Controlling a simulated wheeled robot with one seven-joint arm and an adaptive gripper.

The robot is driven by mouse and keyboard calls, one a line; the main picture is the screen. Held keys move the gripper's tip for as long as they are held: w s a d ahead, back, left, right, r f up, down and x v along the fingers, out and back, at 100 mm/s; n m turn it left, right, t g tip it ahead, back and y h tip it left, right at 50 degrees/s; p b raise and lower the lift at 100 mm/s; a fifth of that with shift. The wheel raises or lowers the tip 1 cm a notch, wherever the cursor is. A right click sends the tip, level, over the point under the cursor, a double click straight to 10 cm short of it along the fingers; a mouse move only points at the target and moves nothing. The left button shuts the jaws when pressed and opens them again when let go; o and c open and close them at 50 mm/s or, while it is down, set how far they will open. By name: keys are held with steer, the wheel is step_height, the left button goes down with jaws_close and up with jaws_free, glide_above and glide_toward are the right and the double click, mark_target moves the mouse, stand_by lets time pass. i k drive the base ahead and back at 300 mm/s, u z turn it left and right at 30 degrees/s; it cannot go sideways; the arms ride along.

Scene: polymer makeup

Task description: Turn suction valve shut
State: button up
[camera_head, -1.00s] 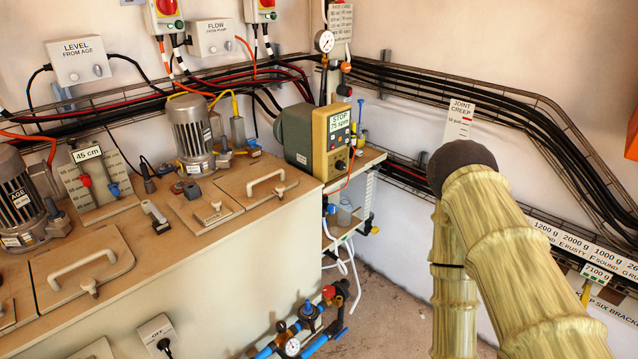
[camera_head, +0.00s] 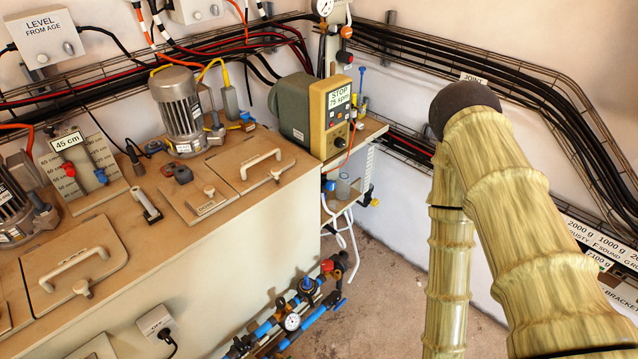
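No part is clearly marked as the suction valve. Candidate valves show on the blue pipework (camera_head: 262,332) low on the bench's front, with a red knob (camera_head: 327,266), a blue knob (camera_head: 306,284) and a round gauge (camera_head: 291,322). A small yellow-ended fitting (camera_head: 374,202) sits under the pump shelf, beside a clear container (camera_head: 343,188). The green and yellow dosing pump (camera_head: 312,113) reads "STOP 75 spm". My arm, jointed and bamboo-patterned, fills the right side. My gripper is out of view, so its state does not show.
The tan bench top (camera_head: 150,238) carries motors, handled lids and a 45 cm level gauge (camera_head: 70,146). Black cable trays (camera_head: 500,82) run along the walls. Bare floor (camera_head: 385,300) lies between the bench and the right wall, partly behind my arm.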

mark_target(330, 185)
steer(key=k, duration=0.6)
steer(key=u, duration=0.7)
steer(key=i, duration=1.15)
steer(key=z, duration=0.7)
